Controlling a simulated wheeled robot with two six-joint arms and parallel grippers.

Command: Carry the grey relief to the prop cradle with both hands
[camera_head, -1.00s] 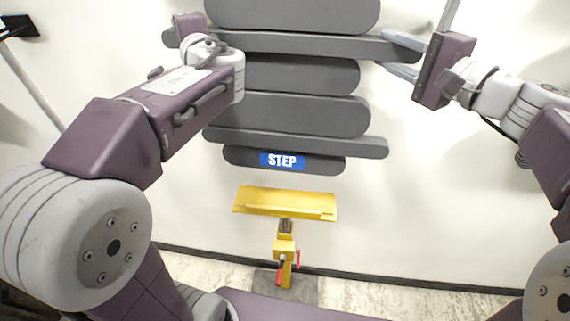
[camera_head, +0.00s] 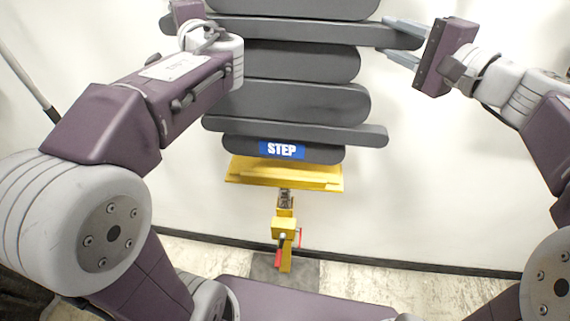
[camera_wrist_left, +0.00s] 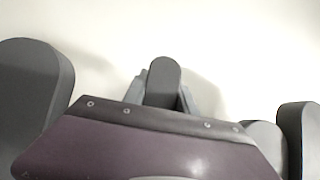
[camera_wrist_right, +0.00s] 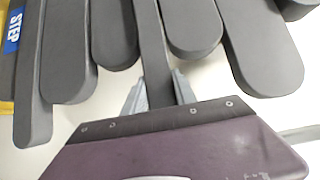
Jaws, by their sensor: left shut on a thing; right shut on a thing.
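The grey relief (camera_head: 300,62) is a stack of rounded slabs, upright in front of the wall, with a blue STEP label (camera_head: 282,150) on its lowest slab. My right gripper (camera_head: 393,40) is shut on the right end of a long, thin slab; the wrist view shows its fingers either side (camera_wrist_right: 158,92). My left gripper (camera_wrist_left: 162,88) is shut on that slab's left end; its fingers are mostly hidden in the head view. The yellow prop cradle (camera_head: 285,184) is directly below the relief. The lowest slab overlaps its back edge in the picture; I cannot tell whether they touch.
The cradle stands on a yellow post (camera_head: 284,230) with red handles (camera_head: 300,238), over a dark floor plate (camera_head: 310,270). A grey pole (camera_head: 28,80) leans at the far left.

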